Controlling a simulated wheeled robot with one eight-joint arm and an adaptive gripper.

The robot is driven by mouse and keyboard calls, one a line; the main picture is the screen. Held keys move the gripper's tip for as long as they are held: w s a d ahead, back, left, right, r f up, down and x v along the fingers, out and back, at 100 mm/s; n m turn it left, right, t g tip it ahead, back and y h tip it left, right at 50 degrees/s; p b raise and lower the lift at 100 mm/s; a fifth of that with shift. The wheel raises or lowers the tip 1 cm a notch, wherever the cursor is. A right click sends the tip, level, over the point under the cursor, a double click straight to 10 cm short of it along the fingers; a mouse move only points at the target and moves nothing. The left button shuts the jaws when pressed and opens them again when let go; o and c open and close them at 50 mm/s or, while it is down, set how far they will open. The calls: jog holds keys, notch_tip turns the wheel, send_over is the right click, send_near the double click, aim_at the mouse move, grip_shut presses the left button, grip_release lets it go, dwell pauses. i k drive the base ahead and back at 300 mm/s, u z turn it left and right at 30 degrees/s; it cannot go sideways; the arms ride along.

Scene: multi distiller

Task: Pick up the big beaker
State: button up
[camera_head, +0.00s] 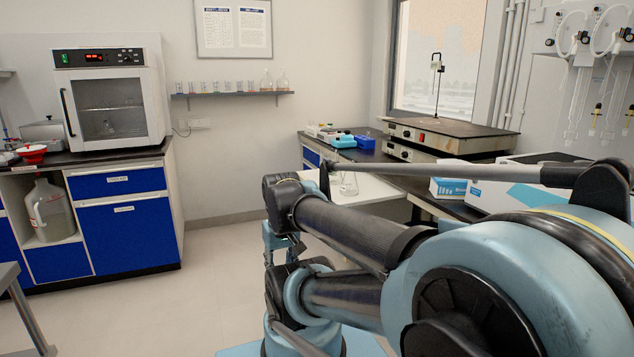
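A clear glass vessel (348,187) stands on the white tabletop (372,192) in the middle of the view, just behind my arm. My arm covers part of the tabletop around it. The glass is small and faint here, so I cannot tell whether it is the big beaker. My folded arm fills the lower right and centre. I cannot make out my gripper's fingertips among the dark and light-blue arm parts, nor whether they hold anything.
A shelf (232,95) with several small glass vessels hangs on the back wall. An oven (109,92) stands on the left blue cabinet (128,226). A hot plate (437,136) and blue boxes (366,143) are on the right bench. The floor at centre left is clear.

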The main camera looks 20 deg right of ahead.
aim_at(325, 153)
jog(key=u, duration=0.75)
jog(key=i, duration=3.6)
jog(key=z, duration=3.05)
